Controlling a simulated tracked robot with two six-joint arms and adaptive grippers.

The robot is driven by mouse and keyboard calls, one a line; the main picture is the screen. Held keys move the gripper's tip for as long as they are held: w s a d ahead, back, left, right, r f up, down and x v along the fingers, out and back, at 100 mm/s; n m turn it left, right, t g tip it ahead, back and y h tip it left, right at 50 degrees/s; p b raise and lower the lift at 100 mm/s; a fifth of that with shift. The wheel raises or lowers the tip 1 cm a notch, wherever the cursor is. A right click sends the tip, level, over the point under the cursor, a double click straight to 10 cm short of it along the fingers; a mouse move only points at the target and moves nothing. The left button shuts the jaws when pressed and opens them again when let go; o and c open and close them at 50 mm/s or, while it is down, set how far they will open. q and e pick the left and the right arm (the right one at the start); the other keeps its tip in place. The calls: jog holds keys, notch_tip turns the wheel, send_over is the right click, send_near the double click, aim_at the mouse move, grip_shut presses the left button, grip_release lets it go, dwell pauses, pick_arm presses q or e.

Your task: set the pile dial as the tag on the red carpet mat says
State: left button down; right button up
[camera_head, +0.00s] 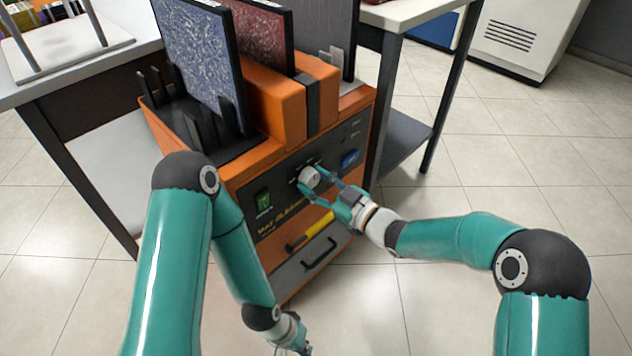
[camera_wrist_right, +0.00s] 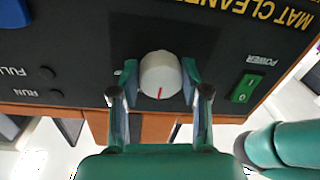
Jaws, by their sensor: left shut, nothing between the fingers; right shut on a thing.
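The pile dial (camera_head: 309,177) is a white round knob on the dark front panel of the orange mat cleaner (camera_head: 352,108). In the right wrist view the dial (camera_wrist_right: 160,72) has a red pointer line towards the bottom of the picture. My right gripper (camera_head: 318,187) is shut on the dial, one finger on each side. The red carpet mat (camera_head: 262,38) stands upright in the machine, behind a blue mat (camera_head: 200,60). I cannot see a tag on the red mat or make out the dial's scale. My left gripper (camera_head: 298,347) is low, empty, partly cut off by the bottom edge.
A green power switch (camera_head: 263,200) and a blue button (camera_head: 350,158) flank the dial. Below are a yellow-handled tool (camera_head: 318,228) and a drawer handle (camera_head: 320,254). Tables stand left and right of the machine.

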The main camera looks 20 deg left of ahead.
jog(key=shift+c, duration=0.4)
jog(key=shift+f, duration=0.1)
jog(key=n+b, duration=0.3)
jog(key=b, duration=0.2)
jog(key=shift+w+f+n, duration=0.1)
jog(key=shift+f+n, duration=0.05)
jog(key=shift+n, duration=0.25)
jog(key=shift+r+n+b, duration=0.2)
jog(key=shift+n+b, duration=0.3)
jog(key=shift+r, duration=0.1)
jog(key=o, duration=1.1)
jog(key=shift+o, duration=0.2)
